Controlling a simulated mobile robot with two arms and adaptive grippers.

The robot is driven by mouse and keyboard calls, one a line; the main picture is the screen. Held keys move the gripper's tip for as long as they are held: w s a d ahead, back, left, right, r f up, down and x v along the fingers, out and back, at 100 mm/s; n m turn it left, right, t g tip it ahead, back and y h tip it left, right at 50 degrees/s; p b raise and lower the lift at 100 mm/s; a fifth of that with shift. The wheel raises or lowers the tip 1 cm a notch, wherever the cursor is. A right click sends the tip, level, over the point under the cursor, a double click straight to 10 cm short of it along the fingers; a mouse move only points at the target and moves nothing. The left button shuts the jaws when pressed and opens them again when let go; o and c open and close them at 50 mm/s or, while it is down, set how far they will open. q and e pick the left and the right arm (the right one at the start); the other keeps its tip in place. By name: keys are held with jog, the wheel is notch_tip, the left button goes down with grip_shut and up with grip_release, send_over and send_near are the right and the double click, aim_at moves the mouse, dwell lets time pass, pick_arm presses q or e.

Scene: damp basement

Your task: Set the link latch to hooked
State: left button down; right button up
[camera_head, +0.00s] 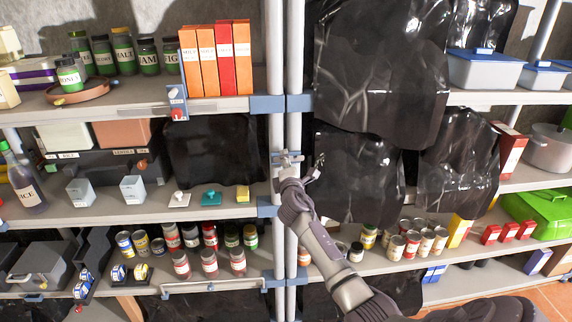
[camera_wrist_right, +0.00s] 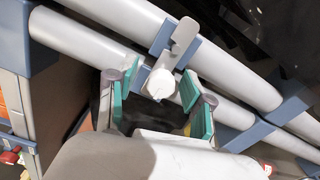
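The link latch (camera_head: 286,158) is on the pair of grey vertical posts between the two shelf units. In the right wrist view it shows as a pale grey lever (camera_wrist_right: 184,36) with a round white knob (camera_wrist_right: 161,83), by a blue bracket on the posts. My right gripper (camera_head: 301,169) is at the latch. In the wrist view my right gripper (camera_wrist_right: 160,88) is open, with teal pads on either side of the knob; the knob sits nearer the right pad, and contact is unclear. Whether the lever is hooked cannot be told. My left gripper is not in view.
Left shelves hold jars, orange and red folders (camera_head: 215,60) and small cans. Right shelves hold dark plastic-wrapped bundles (camera_head: 360,165), cans (camera_head: 412,240), lidded boxes and a pot (camera_head: 548,148). A dark wrapped bundle hangs close beside my right gripper.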

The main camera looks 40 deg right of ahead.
jog(key=shift+a, duration=0.15)
jog(key=shift+s+a, duration=0.15)
jog(key=shift+s, duration=0.1)
jog(key=v, duration=1.1)
jog(key=shift+s, duration=0.25)
jog(key=shift+f, duration=0.1)
